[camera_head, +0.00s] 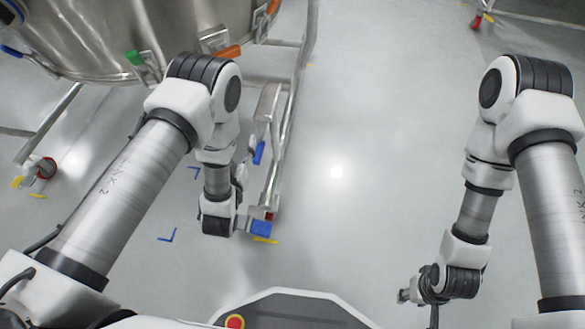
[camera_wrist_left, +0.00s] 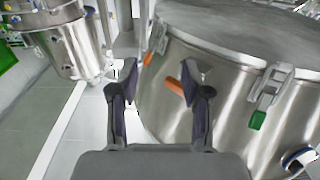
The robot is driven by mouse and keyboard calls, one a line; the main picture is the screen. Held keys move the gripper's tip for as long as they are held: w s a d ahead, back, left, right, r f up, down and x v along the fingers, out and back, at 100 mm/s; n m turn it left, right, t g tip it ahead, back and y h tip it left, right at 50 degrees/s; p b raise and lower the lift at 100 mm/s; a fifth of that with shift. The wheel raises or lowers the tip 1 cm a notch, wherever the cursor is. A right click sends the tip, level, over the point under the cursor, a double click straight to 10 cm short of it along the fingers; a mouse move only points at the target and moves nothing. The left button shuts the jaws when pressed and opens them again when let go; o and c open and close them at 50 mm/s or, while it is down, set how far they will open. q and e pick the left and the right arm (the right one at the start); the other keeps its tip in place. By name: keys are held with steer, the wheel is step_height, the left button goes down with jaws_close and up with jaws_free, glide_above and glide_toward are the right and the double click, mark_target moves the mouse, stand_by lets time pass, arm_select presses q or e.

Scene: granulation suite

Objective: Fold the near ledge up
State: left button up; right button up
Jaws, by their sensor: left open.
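A narrow metal flap (camera_head: 266,112) with a blue piece (camera_head: 259,152) at its lower end hangs along the side of the vessel's wheeled frame (camera_head: 291,110). It may be the near ledge, but I cannot tell for sure. My left gripper (camera_wrist_left: 160,76) is open, with nothing between its fingers, and faces the steel vessel (camera_wrist_left: 225,75). In the head view it is mostly hidden by my left wrist, close beside the frame. My right arm hangs at the right, apart from the frame, and its gripper is too unclear to read.
The steel vessel (camera_head: 90,35) has a green clamp handle (camera_head: 135,57) and an orange one (camera_head: 229,51). The floor (camera_head: 350,130) between my arms is clear. Another vessel (camera_wrist_left: 62,40) stands further off.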

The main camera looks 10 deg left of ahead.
arm_select(q)
steer(key=h+b, duration=0.1)
steer(key=b, duration=0.5)
glide_toward(262, 141)
steer(key=shift+w+f+m, duration=0.1)
steer(key=shift+f+m, duration=0.2)
steer(key=shift+f, duration=0.25)
steer(key=w+b, duration=0.1)
steer(key=w, duration=0.2)
steer(key=w+b, duration=0.2)
steer(key=w, duration=0.2)
steer(key=shift+w+d+r+b, duration=0.1)
steer(key=shift+w+r+b, duration=0.05)
steer(key=shift+w+b, duration=0.2)
jaws_close()
arm_select(e)
step_height(262, 141, down, 13)
steer(key=shift+d, duration=0.3)
